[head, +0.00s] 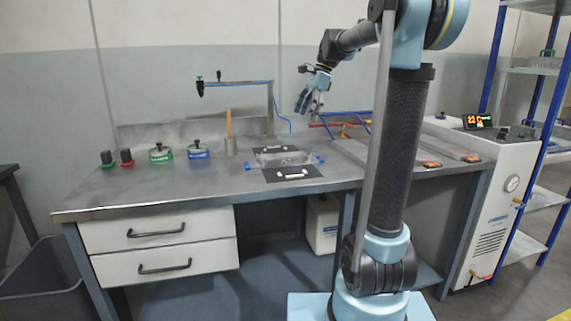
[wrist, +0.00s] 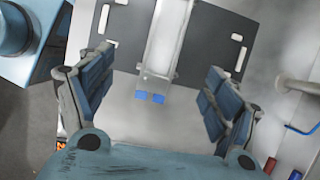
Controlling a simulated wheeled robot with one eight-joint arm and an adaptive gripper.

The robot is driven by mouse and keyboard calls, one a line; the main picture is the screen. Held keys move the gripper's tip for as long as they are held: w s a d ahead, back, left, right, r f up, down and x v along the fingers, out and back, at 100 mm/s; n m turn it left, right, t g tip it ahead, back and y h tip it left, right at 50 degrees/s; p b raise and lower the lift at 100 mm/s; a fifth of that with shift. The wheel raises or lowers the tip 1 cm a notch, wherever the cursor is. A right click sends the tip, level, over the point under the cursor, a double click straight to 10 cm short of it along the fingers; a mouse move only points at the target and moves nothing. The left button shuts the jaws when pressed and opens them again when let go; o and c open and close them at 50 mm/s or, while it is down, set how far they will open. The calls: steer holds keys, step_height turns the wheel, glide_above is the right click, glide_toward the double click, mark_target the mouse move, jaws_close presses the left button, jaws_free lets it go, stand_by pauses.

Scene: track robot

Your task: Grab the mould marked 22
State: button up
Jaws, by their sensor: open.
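My gripper (head: 313,94) is raised above the workbench in the head view. In the wrist view my gripper (wrist: 158,68) has its two blue-padded fingers wide apart with nothing between the pads. A long metal piece with blue tabs (wrist: 162,50), perhaps a mould, lies beyond the fingertips over dark plates. The head view shows a grey metal piece with blue ends (head: 281,157) on the bench, seemingly the same one. I cannot read a number 22 on any mould.
Dark plates with white bars (head: 293,174) lie on the bench. Green-ringed (head: 160,154) and blue-ringed (head: 198,150) pots stand left, near a cup with a wooden handle (head: 230,145). Orange-ended pieces (head: 430,164) lie right. A jointed stand (head: 238,83) rises behind. The bench's front left is clear.

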steer(key=x, duration=0.7)
steer(key=w+a+x, duration=0.1)
steer(key=x, duration=0.3)
steer(key=shift+a+f, duration=0.1)
steer(key=shift+f, duration=0.1)
steer(key=shift+x, duration=2.65)
steer(key=shift+w+a+r, duration=0.1)
steer(key=shift+a, duration=0.1)
steer(key=c, duration=1.9)
steer(key=shift+c, duration=0.2)
steer(key=shift+r, duration=0.15)
